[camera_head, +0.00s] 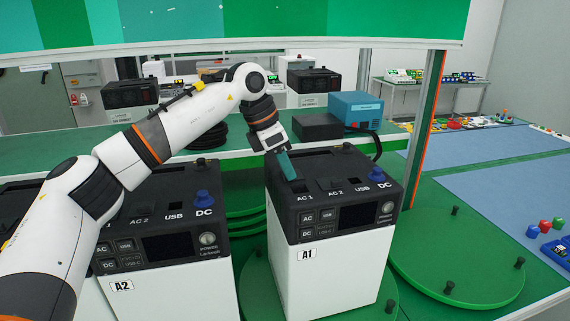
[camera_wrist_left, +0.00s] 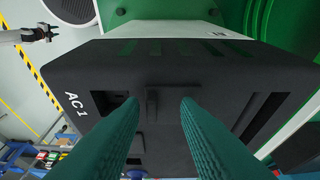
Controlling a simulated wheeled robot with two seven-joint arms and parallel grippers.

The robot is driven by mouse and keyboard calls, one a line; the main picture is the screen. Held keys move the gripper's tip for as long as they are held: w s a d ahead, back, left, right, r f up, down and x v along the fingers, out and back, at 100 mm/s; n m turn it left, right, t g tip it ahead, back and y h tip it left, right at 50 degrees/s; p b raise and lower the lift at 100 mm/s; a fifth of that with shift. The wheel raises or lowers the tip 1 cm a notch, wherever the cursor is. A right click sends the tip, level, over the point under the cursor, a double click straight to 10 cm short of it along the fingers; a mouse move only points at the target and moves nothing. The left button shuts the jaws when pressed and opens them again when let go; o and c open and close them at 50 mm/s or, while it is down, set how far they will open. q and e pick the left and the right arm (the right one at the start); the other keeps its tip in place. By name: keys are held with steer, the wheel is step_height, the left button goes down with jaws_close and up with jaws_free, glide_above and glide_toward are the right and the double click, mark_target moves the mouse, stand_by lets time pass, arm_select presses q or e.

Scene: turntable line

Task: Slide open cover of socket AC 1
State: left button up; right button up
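The power station A1 (camera_head: 325,262) has a white body and a black top with AC 1, AC 2, USB and DC sockets. The AC 1 label (camera_wrist_left: 75,104) shows in the left wrist view beside a dark recess (camera_wrist_left: 108,98). A black raised tab of the socket cover (camera_wrist_left: 165,100) lies right of that recess. My left gripper (camera_head: 284,164) points down at the AC 1 area in the head view. Its teal fingers (camera_wrist_left: 160,112) are apart, on either side of the tab; contact is unclear. They hide part of the socket. My right gripper is not in view.
The power station A2 (camera_head: 172,276) stands left of A1, partly behind my left arm. A blue DC plug (camera_head: 382,171) sits on A1's top. A green turntable (camera_head: 458,268) is bare at right. A black box (camera_head: 317,126) and blue device (camera_head: 356,108) stand behind.

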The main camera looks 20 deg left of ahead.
arm_select(q)
steer(key=b+v, duration=0.1)
steer(key=v, duration=1.1)
